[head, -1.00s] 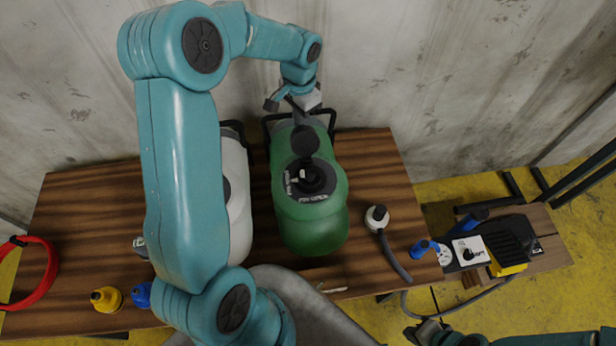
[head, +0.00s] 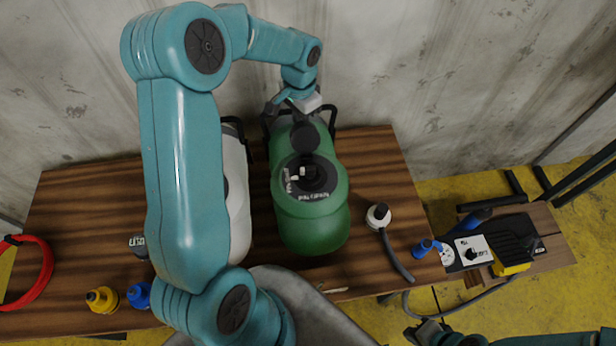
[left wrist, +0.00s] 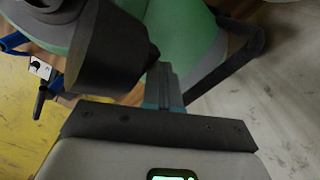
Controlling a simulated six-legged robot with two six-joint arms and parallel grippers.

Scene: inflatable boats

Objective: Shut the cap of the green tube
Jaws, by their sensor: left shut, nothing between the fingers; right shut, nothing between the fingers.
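The green tube (head: 312,228) lies on the wooden table in the head view, with a black valve (head: 310,177) on top. Its round black cap (head: 304,137) stands open, on the far side of the valve. My left gripper (head: 291,112) is shut and empty, just behind the cap; its fingertips are partly hidden in the head view. In the left wrist view my shut fingers (left wrist: 163,85) are close beside the dark cap (left wrist: 108,45); I cannot tell whether they touch. My right gripper (head: 428,331) is shut and empty at the lower right, away from the tube.
A white tube (head: 237,200) lies left of the green one, partly behind my left arm. A hose with a white end (head: 378,216) lies to the right. Yellow (head: 102,299) and blue (head: 138,295) fittings stand at the front left. A foot pump (head: 500,245) sits on a low bench.

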